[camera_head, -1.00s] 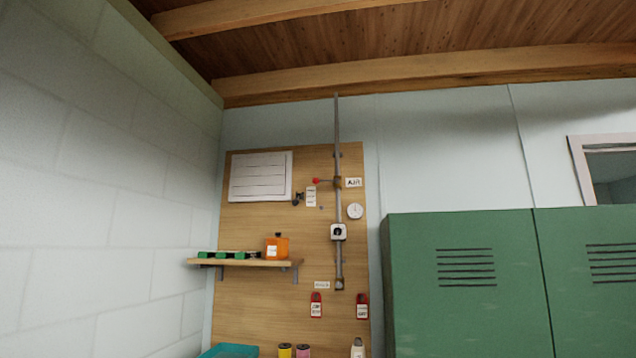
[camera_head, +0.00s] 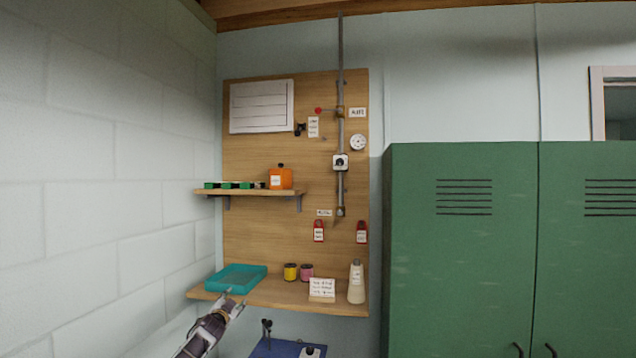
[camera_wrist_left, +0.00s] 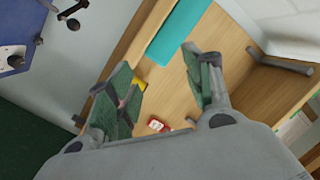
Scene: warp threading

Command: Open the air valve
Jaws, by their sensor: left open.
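The air pipe (camera_head: 341,60) runs down the wooden board in the head view. A valve with a red-tipped lever (camera_head: 319,110) sits on it beside a small label (camera_head: 357,113). The lever points left, across the pipe. A round gauge (camera_head: 358,142) is below the label and a grey box with a dark knob (camera_head: 340,162) is lower on the pipe. My left gripper (camera_head: 233,298) is low in the head view, by the teal tray, well below the valve. In the left wrist view its fingers (camera_wrist_left: 160,78) are apart with nothing between them. My right gripper is not in view.
A teal tray (camera_head: 236,279), two spools (camera_head: 298,272), a card (camera_head: 322,290) and a pale bottle (camera_head: 356,283) stand on the lower shelf. The upper shelf (camera_head: 240,192) holds an orange can (camera_head: 281,178). Green lockers (camera_head: 460,260) stand right; a block wall (camera_head: 90,200) is left.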

